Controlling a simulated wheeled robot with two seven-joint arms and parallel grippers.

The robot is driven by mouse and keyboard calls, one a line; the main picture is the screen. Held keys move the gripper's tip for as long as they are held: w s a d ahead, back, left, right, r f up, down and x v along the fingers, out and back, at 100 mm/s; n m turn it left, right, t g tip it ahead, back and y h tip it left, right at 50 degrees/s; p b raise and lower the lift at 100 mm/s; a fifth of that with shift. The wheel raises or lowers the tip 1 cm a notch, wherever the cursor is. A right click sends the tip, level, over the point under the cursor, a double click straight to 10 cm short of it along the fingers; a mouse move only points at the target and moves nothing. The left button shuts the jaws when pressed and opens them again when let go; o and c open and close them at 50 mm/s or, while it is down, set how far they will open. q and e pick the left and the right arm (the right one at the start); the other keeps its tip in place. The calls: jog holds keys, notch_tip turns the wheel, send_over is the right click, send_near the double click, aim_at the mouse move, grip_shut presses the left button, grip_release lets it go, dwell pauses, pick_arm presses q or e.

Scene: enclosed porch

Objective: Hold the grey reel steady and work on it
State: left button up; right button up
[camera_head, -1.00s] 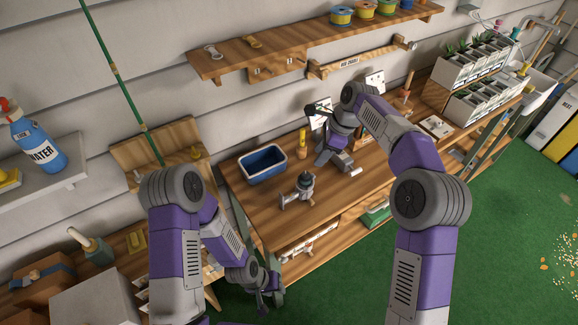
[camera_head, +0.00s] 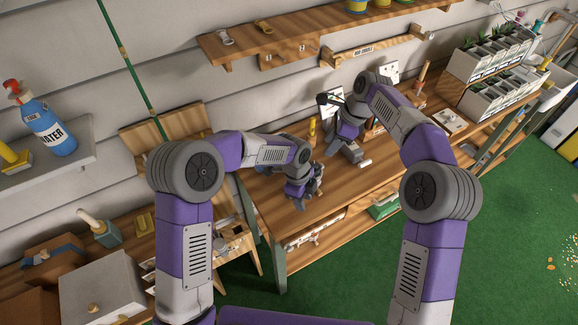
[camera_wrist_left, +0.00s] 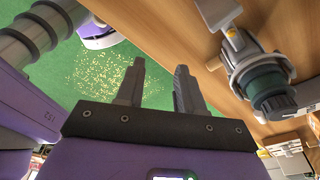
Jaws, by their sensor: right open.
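The grey reel (camera_wrist_left: 243,55), with a dark green spool and dark knob, shows at the right of the left wrist view, at the workbench. In the head view my left forearm and gripper largely cover it. My left gripper (camera_wrist_left: 158,85) is open, with nothing between its fingers; the reel is to their right, apart from them. In the head view this gripper (camera_head: 303,192) is over the front of the bench. My right gripper (camera_head: 345,148) is open, farther back over the bench; its fingertips are hard to make out.
The wooden workbench (camera_head: 272,205) stands against the wall. A yellow-handled tool (camera_head: 312,127) stands behind the left gripper. A shelf (camera_head: 285,35) runs above, and planter boxes (camera_head: 490,60) stand at the right.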

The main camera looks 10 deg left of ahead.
pick_arm(q)
jog(key=w+a+r+m, duration=0.1)
jog(key=w+r+m, duration=0.1)
jog(key=w+a+r+m+y, duration=0.1)
jog(key=a+r+m, duration=0.1)
jog(key=w+a+r+m, duration=0.1)
jog(key=w+r+m, duration=0.1)
jog(key=r, duration=0.1)
jog(key=shift+w+a+r+t+y, duration=0.1)
jog(key=shift+w+a+t+y, duration=0.2)
jog(key=shift+w+a+y, duration=0.1)
jog(key=shift+m, duration=0.3)
jog(key=shift+f, duration=3.7)
grip_shut()
